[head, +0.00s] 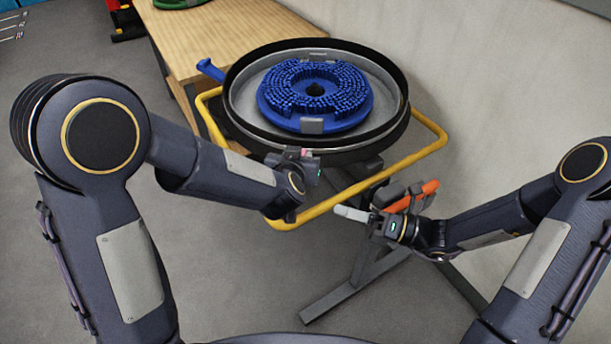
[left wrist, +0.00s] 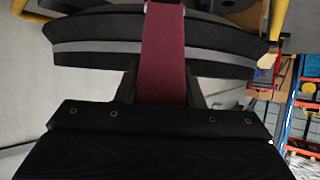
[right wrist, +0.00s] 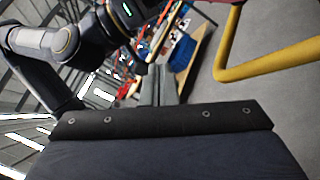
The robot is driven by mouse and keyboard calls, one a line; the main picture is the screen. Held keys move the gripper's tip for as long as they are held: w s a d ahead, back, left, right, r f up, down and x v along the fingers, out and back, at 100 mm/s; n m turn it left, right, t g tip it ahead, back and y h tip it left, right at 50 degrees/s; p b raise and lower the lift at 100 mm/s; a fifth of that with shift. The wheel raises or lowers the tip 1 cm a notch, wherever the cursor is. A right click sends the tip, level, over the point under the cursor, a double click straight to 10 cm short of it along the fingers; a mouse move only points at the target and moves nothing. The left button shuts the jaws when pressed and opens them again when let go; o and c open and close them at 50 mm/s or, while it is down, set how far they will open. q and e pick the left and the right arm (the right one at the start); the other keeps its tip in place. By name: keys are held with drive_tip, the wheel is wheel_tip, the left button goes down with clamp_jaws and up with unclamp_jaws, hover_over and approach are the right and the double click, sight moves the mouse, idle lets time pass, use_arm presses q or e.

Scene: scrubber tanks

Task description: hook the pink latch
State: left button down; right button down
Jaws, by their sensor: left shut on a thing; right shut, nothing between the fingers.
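The pink latch (left wrist: 163,50) shows in the left wrist view as a dark pink strap running from the side of the round tank down between my left gripper's fingers. In the head view only a small pink bit of it (head: 305,152) shows, at the tank's near side. My left gripper (head: 305,163) is shut on the latch just below the black rim (head: 262,140); its fingertips are mostly hidden. The latch's far end and any catch are hidden or unclear. My right gripper (head: 353,213) is shut and empty, right of and below the left one; its closed fingers also show in the right wrist view (right wrist: 158,85).
A yellow tube frame (head: 425,152) surrounds the tank, which holds a blue brush (head: 285,110). A blue lever (head: 210,70) sticks out at the tank's left. An orange piece (head: 425,190) lies near my right gripper. A wooden bench (head: 200,40) and a wall (head: 500,80) stand behind.

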use_arm(q)
drive_tip(key=shift+w+r, duration=0.1)
drive_tip(key=shift+r, duration=0.05)
use_arm(e)
drive_tip(key=w+a+r+m+t, duration=0.1)
drive_tip(key=w+a+r+m, duration=0.1)
drive_tip(key=w+a, duration=0.5)
drive_tip(key=shift+x, duration=1.15)
drive_tip(key=shift+s+f, duration=0.15)
